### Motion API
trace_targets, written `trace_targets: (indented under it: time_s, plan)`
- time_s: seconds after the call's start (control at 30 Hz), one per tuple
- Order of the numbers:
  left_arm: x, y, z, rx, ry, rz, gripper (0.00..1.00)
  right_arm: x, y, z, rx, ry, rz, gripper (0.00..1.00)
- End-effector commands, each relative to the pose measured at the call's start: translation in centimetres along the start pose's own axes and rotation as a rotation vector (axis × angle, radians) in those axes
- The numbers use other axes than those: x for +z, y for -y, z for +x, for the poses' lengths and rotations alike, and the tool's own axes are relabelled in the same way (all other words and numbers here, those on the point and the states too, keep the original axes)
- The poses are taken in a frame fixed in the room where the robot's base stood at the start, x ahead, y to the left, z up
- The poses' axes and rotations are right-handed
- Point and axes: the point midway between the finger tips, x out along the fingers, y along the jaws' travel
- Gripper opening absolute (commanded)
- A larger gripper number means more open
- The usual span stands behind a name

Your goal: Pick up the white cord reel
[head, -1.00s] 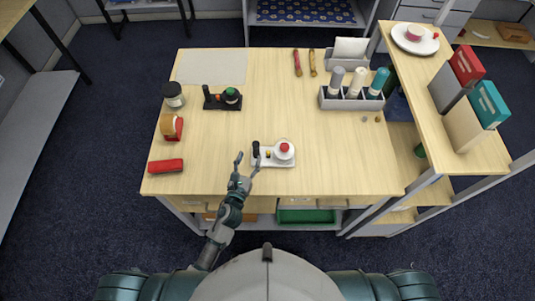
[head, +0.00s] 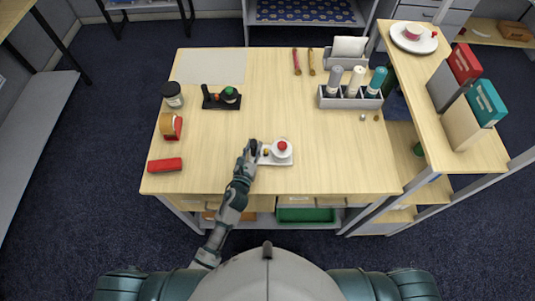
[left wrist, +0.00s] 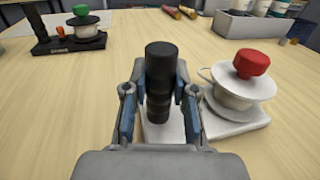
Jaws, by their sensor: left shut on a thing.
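The white cord reel (head: 282,153) stands on the near middle of the wooden table, a white base with a white spool, a red knob and a black upright grip. It also shows in the left wrist view (left wrist: 240,95), with the spool to the right of my fingers. My left gripper (head: 252,148) is shut on the reel's black grip, and in the left wrist view my fingers (left wrist: 158,108) stand either side of that grip. The base looks flat on the table. My right gripper is not in view.
A similar black reel with a green knob (head: 230,95) stands farther back on the left. A grey holder with bottles (head: 350,103) stands back right. The middle is clear.

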Motion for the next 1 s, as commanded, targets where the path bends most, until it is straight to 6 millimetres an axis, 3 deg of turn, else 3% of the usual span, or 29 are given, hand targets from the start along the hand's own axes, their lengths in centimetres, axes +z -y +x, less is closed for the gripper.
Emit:
trace_targets:
  time_s: [0.43, 0.7, 1.0]
  plan:
    - [0.6, -0.2, -0.1, -0.002, 0.002, -0.001, 0.00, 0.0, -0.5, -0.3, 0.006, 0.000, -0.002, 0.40]
    - [4.2, -0.1, 0.0, -0.004, 0.005, 0.003, 0.00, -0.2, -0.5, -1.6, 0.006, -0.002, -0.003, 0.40]
    - [4.0, 2.7, -7.2, -0.003, -0.001, -0.003, 0.00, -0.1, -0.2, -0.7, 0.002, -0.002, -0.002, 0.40]
